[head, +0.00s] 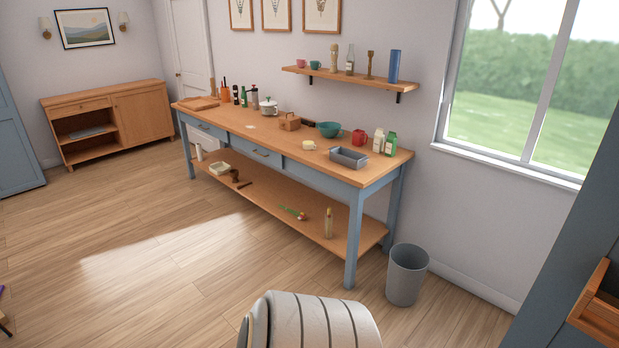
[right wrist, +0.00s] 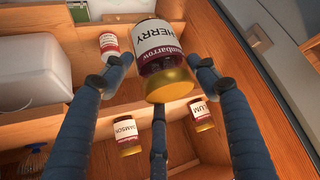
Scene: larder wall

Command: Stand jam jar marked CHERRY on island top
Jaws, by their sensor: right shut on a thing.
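The jam jar marked CHERRY (right wrist: 166,64), with a white and dark red label and amber glass, shows in the right wrist view. My right gripper (right wrist: 161,78) is shut on it, with dark fingers around its sides. The head view shows neither gripper nor this jar. A long wooden-topped table (head: 230,119) with blue legs stands against the wall there; I cannot tell whether it is the island.
Jars marked DAMSON (right wrist: 127,136) and PLUM (right wrist: 202,116) and a red-labelled jar (right wrist: 110,44) stand in the wooden compartments, near a pale container (right wrist: 38,60). In the head view, a grey bin (head: 407,275) stands by the table.

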